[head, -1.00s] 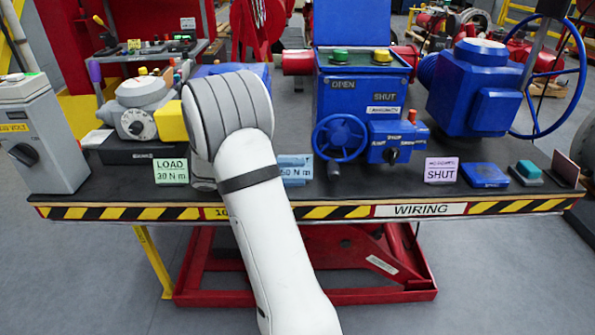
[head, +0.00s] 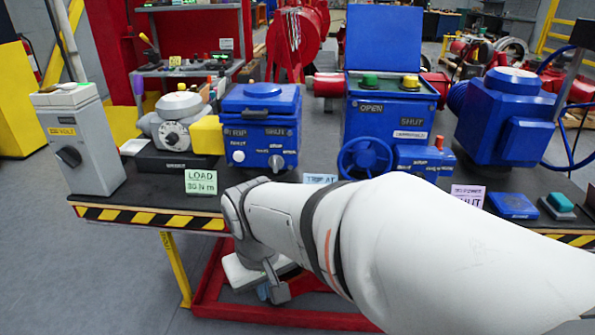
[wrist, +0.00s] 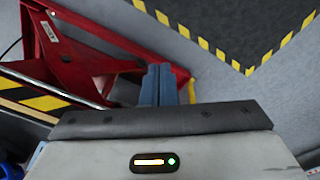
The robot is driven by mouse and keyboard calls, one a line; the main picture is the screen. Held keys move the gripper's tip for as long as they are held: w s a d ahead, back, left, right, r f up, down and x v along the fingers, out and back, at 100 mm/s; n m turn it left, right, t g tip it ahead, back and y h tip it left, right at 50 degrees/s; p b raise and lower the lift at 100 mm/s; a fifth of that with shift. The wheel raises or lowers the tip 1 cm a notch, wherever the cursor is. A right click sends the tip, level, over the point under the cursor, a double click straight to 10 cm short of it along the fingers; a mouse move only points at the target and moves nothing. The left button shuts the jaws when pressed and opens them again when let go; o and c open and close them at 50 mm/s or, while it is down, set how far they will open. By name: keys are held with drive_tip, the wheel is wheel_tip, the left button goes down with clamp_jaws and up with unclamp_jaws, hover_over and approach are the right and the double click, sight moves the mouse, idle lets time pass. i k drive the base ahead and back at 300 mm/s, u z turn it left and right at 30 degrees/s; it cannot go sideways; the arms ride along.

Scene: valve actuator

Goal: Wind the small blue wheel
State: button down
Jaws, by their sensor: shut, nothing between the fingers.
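The small blue wheel (head: 365,158) is mounted upright on the front of the blue actuator housing (head: 390,108), at the middle of the bench in the head view. My arm passes in front of the bench just below it, leaving most of the wheel visible. My gripper is low in front of the bench edge, left of and below the wheel, apart from it. The wrist view shows its fingers (wrist: 158,72) together and empty, pointing toward the floor and the red bench frame. The wheel is not in the wrist view.
The black benchtop has a striped front edge (head: 150,217). A blue box (head: 260,130), a grey unit with a dial (head: 172,130) and a green load card (head: 200,185) stand left of the wheel. A red frame (wrist: 70,60) lies under the bench.

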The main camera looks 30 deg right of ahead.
sight(363, 155)
drive_tip(key=k, duration=1.2)
drive_tip(key=z, duration=0.45)
drive_tip(key=i, duration=0.6)
drive_tip(key=z, duration=0.5)
drive_tip(key=i, duration=0.75)
drive_tip(key=u, duration=0.35)
